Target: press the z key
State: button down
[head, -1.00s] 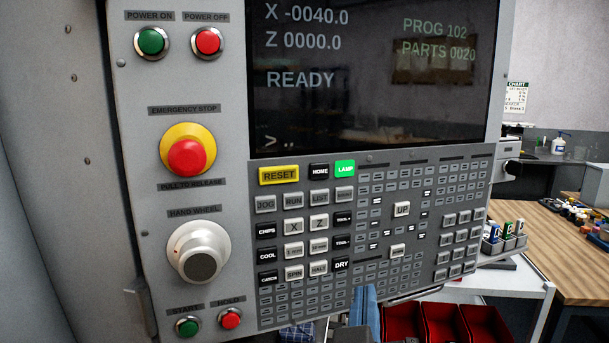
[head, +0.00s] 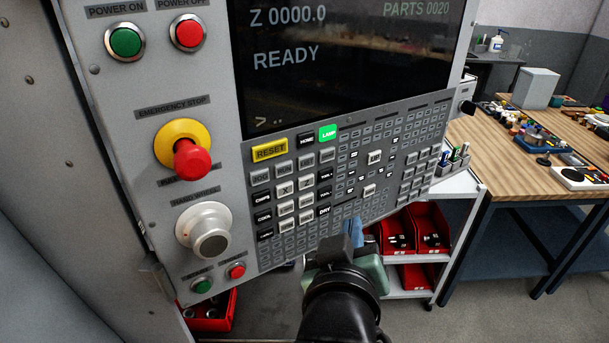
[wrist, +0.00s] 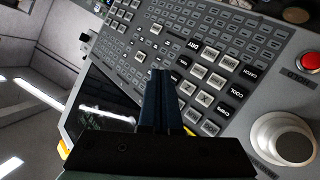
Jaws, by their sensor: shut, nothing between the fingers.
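The Z key (head: 306,184) is a pale square key in the white key block of the control panel, right of the X key (head: 285,188). The Z key also shows in the wrist view (wrist: 188,88), to the right of the fingers and uncovered. My gripper (head: 354,230) is in front of the panel's lower edge, below and right of the Z key in the head view. Its blue fingers are shut and empty. In the wrist view the gripper's tips (wrist: 160,74) point toward the keypad, apart from the Z key; their distance from the panel is hard to tell.
Other keys crowd around, with the yellow RESET key (head: 269,151) above. The emergency stop (head: 193,160) and hand wheel (head: 209,245) protrude at the left. The screen (head: 340,60) reads READY. Red bins (head: 430,228) and a wooden bench (head: 500,170) are at the right.

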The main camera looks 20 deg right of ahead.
send_near(316, 180)
jog(key=shift+s+d+b+x, duration=0.1)
jog(key=shift+d+b+x, duration=0.05)
jog(key=shift+x, duration=0.9)
jog(key=shift+s+d+b+x, duration=0.15)
jog(key=shift+x, duration=0.9)
jog(key=shift+w+f, duration=0.15)
dwell(0.6)
jog(key=shift+w, duration=0.3)
jog(key=shift+w+a, duration=0.1)
jog(key=shift+w, duration=0.2)
dwell(0.5)
dwell(0.4)
jog(key=shift+s+p, duration=0.4)
jog(key=shift+s, duration=0.35)
jog(key=shift+s+d+p, duration=0.15)
jog(key=shift+s+d, duration=0.1)
jog(key=shift+s, duration=0.55)
jog(key=shift+s+d+p, duration=0.2)
jog(key=shift+s+d, duration=0.05)
jog(key=shift+s, duration=0.55)
jog(key=shift+s+d+p, duration=0.15)
jog(key=shift+s+d, duration=0.15)
jog(key=shift+s, duration=0.5)
